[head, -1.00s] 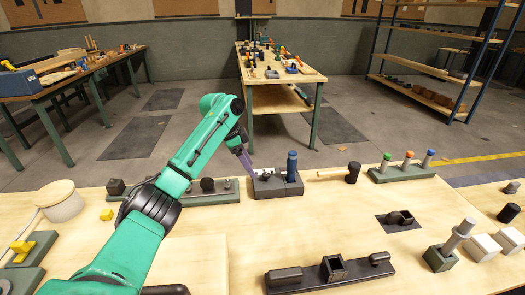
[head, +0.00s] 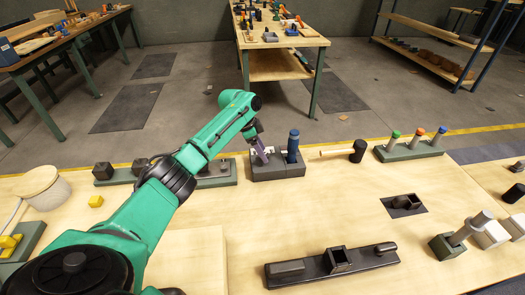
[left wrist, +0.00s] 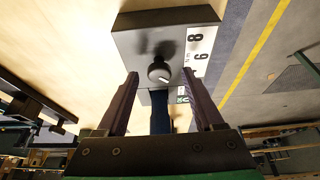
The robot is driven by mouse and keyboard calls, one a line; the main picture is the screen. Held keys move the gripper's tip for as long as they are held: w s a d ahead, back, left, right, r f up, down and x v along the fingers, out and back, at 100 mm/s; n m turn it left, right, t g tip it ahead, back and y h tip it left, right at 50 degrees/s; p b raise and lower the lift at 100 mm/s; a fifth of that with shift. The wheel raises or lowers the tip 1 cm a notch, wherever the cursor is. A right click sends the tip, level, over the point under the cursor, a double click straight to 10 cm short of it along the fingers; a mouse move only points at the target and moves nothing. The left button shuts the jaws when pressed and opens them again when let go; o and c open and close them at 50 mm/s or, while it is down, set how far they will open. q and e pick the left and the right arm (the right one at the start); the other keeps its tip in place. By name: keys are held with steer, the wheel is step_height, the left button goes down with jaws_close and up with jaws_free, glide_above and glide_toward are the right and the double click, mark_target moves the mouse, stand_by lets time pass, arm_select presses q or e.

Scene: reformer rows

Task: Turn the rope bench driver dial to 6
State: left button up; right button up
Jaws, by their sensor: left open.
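The rope bench driver dial sits on a grey block (head: 278,172) at the back of the bench, with a blue upright driver (head: 292,146) beside it. In the left wrist view the dial knob (left wrist: 159,70) is a dark round knob with a small white mark. White labels with large numerals (left wrist: 195,37) run along the block's right side; one reads 8, another looks like 6 or 9. My left gripper (head: 264,157) is open, its purple fingers over the block. In the left wrist view its fingertips (left wrist: 159,73) stand either side of the knob, apparently not gripping it. My right gripper is not in view.
A mallet (head: 345,151) lies right of the block, and a rack of coloured-top pegs (head: 408,150) stands farther right. A green-grey rail with dark blocks (head: 216,173) is at left. A black fixture (head: 335,266) lies at the front.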

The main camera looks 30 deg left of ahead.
arm_select(q)
steer(key=shift+d+f, duration=0.15)
steer(key=shift+f, duration=0.15)
steer(key=shift+c, duration=0.6)
jaws_close()
steer(key=shift+r+n+p, duration=0.2)
steer(key=shift+n+p, duration=0.1)
steer(key=shift+p, duration=0.5)
steer(key=n+p, duration=0.2)
steer(key=p, duration=0.2)
steer(key=n+t+y+p, duration=0.1)
steer(key=n+p, duration=0.2)
steer(key=p, duration=0.1)
steer(key=shift+d+r+t+y, duration=0.15)
steer(key=shift+d+t+y, duration=0.05)
steer(key=shift+t+y, duration=0.1)
steer(key=shift+n+y+p, duration=0.5)
steer(key=shift+n+p, duration=0.6)
steer(key=shift+n, duration=0.1)
steer(key=shift+f+n, duration=0.2)
steer(key=shift+n, duration=0.2)
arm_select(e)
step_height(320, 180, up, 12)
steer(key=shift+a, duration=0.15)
arm_select(q)
steer(key=shift+p, duration=0.3)
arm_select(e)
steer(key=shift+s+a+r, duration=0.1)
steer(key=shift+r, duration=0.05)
